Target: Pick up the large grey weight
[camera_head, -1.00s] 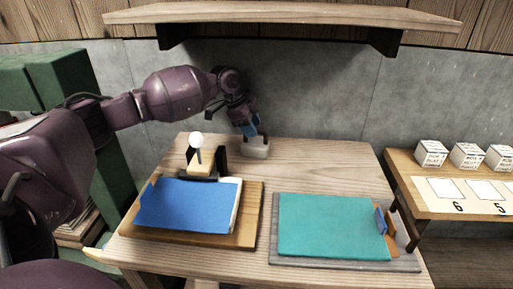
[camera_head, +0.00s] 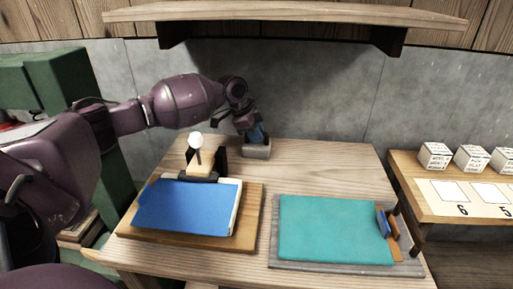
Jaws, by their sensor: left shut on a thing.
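The large grey weight (camera_head: 257,152) is a light grey block at the back of the wooden table, near the wall. My left gripper (camera_head: 256,137) reaches down from above onto its top and is shut on it. The weight appears to rest on the table; I cannot tell whether there is a gap beneath it. The fingers hide part of its upper side. My right gripper is not in view.
A blue sheet (camera_head: 187,206) lies on a wooden board beside a white-knobbed stand (camera_head: 196,142). A teal sheet (camera_head: 333,229) lies on a grey board at the right. A shelf (camera_head: 285,15) overhangs the back. White boxes (camera_head: 434,155) stand on a side table.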

